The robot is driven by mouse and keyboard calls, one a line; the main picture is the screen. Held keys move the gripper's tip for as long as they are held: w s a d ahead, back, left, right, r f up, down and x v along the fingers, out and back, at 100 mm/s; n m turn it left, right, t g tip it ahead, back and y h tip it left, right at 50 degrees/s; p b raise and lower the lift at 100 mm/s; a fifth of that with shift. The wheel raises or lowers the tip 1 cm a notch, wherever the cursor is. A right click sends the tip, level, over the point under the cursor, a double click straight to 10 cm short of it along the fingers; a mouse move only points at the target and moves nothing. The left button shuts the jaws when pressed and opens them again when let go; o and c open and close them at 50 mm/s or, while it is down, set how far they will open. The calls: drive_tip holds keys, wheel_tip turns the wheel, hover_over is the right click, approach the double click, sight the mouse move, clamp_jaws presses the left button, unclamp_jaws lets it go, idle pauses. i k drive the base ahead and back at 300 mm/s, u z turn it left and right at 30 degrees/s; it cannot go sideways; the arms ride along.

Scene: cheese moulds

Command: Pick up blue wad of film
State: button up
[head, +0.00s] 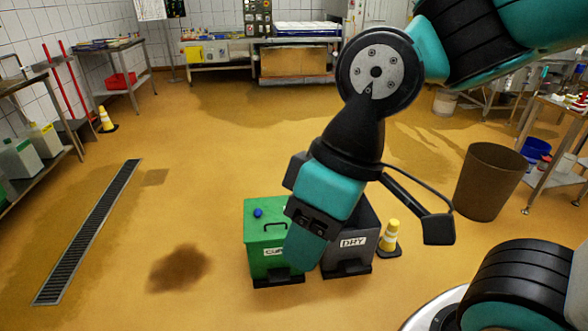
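A small blue wad of film (258,212) lies on top of the closed lid of a green bin (259,245), near its back edge. My gripper (300,250) points down in front of the gap between the green bin and a dark grey bin (346,258). In the picture it is to the right of the wad and lower, apart from it. The fingertips are seen from the arm's side, so their opening is hidden. The gripper also hides part of both bins and part of the green bin's label.
A yellow and white cone (389,238) stands right of the grey bin. A brown tub (489,181) stands farther right, beside a table. A floor drain (90,230) and a dark stain (179,267) are on the left. The floor behind the bins is clear.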

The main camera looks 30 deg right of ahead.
sight(258, 212)
drive_tip(key=u, duration=0.55)
drive_tip(key=i, duration=7.15)
drive_tip(key=z, duration=4.6)
drive_tip(key=i, duration=1.7)
drive_tip(key=z, duration=0.1)
